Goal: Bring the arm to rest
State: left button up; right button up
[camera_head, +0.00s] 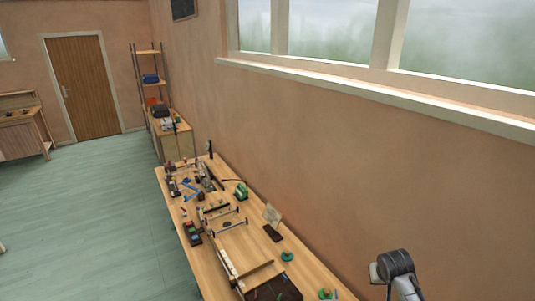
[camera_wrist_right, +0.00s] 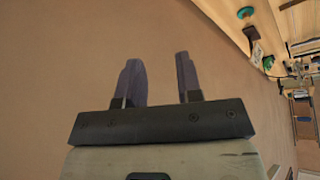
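My right gripper (camera_wrist_right: 159,62) shows in the right wrist view with its two dark fingers apart. Nothing is between them, and the tan wall lies behind them. Part of my arm, grey and dark, rises at the bottom right of the head view, close to the wall and right of the long wooden table (camera_head: 262,249). The right fingers cannot be made out in the head view. My left gripper is in neither view.
The table holds a green device (camera_head: 241,191), a tilted card (camera_head: 272,214), a teal round piece (camera_head: 287,256) and a dark box (camera_head: 276,289). The wall (camera_head: 330,170) runs along its right side. Open floor (camera_head: 95,225) lies left.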

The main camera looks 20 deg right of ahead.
jog(key=s+a+r+n+t, duration=0.25)
jog(key=a+r+n, duration=0.35)
jog(key=a, duration=0.6)
jog(key=s+a+n+t+y, duration=0.1)
jog(key=s+a+t, duration=0.1)
jog(key=s+a, duration=0.95)
jog(key=s+a+f+g, duration=0.1)
jog(key=s+a+f, duration=0.1)
jog(key=s, duration=0.4)
jog(key=s+a+f+g+y+p, duration=0.1)
jog(key=s+a+f+g, duration=0.1)
jog(key=s+f, duration=0.2)
jog(key=s+a+f+g+y, duration=0.1)
jog(key=s+f, duration=0.3)
jog(key=s, duration=0.6)
jog(key=shift+a, duration=0.9)
jog(key=shift+s+g, duration=0.1)
jog(key=shift+g, duration=0.15)
